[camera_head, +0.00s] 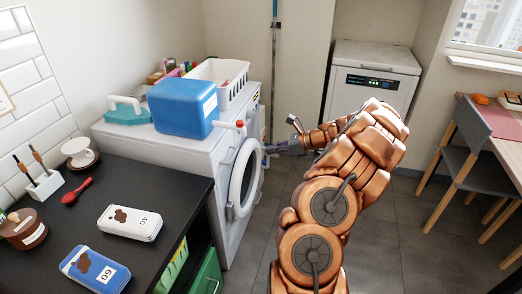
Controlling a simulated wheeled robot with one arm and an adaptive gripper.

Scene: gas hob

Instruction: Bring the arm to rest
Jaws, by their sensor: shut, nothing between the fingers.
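My copper-coloured arm rises from the bottom centre and bends to the left. My gripper (270,149) is at the end of the outstretched forearm, small in the picture, beside the right edge of the round door (247,177) of the white washing machine (214,162). It is shut with nothing in it. I cannot tell whether the fingertips touch the door.
A blue canister (184,107) and a white basket (218,78) stand on the washing machine. A dark worktop (158,183) with tins is at the left. A white appliance (372,75) stands behind. A grey chair (467,165) and table are at the right. Grey floor (395,232) lies clear between.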

